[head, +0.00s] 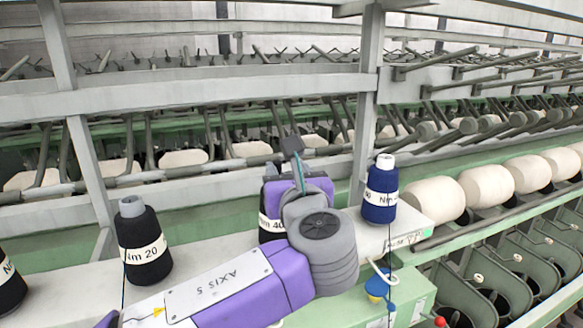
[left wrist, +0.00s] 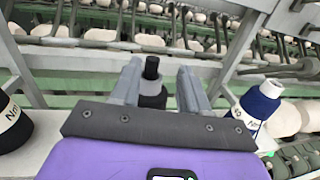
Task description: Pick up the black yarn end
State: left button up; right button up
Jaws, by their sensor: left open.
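A black yarn cone (head: 142,245) labelled Nm 20 stands upright on the pale ledge at left. A thin dark line runs down beside it over the ledge; I cannot tell whether it is its yarn end. A second black cone (head: 8,283) is cut by the left edge. A cone labelled Nm 40 (head: 270,225) is mostly hidden behind my left arm. My left gripper (head: 293,150) is open, pointing toward the machine. In the left wrist view, a dark cone (left wrist: 152,68) shows beyond and between the spread fingers (left wrist: 160,90); nothing is visibly held. My right gripper is out of view.
A blue cone (head: 380,190) stands right of my arm, with a thread hanging down past a blue piece (head: 378,285). Grey rails and an upright post (head: 367,90) cross behind. Large cream rolls (head: 487,187) line the right. The ledge (head: 75,290) is clear between the left cones.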

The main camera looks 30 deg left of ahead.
aim_at(277, 166)
pick_arm(q)
jog(key=x, duration=0.3)
jog(key=p+x, duration=0.1)
jog(key=x, duration=0.1)
jog(key=shift+a+f, duration=0.35)
jog(key=shift+a, duration=0.15)
jog(key=shift+s+r, duration=0.1)
jog(key=shift+s, duration=0.1)
jog(key=shift+w, duration=0.2)
jog(key=c, duration=0.5)
jog(key=shift+s, duration=0.1)
grip_shut()
